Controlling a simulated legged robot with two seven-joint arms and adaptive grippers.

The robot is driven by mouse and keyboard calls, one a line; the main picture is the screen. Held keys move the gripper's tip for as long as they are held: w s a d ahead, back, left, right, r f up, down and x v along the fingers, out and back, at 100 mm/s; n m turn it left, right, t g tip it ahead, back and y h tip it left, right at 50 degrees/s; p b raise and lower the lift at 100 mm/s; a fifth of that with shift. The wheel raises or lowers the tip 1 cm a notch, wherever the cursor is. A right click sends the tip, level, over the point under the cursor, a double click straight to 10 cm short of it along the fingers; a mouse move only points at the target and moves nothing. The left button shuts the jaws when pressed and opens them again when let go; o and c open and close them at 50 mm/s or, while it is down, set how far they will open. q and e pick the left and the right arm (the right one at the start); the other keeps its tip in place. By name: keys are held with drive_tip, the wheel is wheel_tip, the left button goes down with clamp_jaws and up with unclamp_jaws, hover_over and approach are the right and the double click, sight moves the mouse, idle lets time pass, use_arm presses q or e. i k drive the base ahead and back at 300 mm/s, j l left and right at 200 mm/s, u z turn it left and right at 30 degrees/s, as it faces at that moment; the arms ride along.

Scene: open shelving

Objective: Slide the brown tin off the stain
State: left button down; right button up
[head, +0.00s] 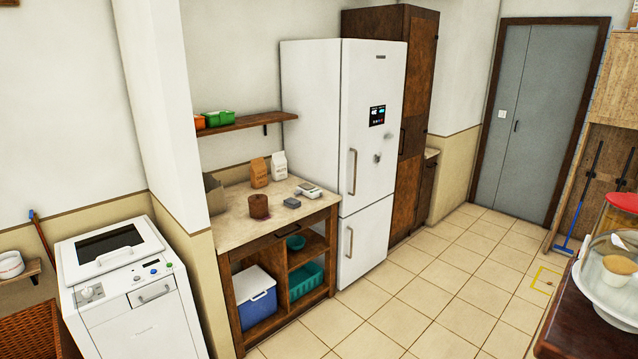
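The brown tin (259,207) is a short, dark brown cylinder standing upright on the pale countertop (232,231) of the wooden shelving unit. A faint purplish stain (269,228) shows on the counter in front of the tin; its far part seems hidden by the tin. Neither of my grippers is in view, and nothing touches the tin from my side.
Right of the tin lie a grey block (292,203) and a small light appliance (309,190). Brown (259,173) and white (279,165) bags stand behind it. The fridge (362,130) bounds the counter's right. The tiled floor (400,300) in front is clear.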

sight(257, 211)
drive_tip(key=i+l, duration=0.15)
drive_tip(key=i, duration=1.05)
drive_tip(key=i+l, duration=0.15)
drive_tip(key=i, duration=1.05)
drive_tip(key=l+z, duration=0.05)
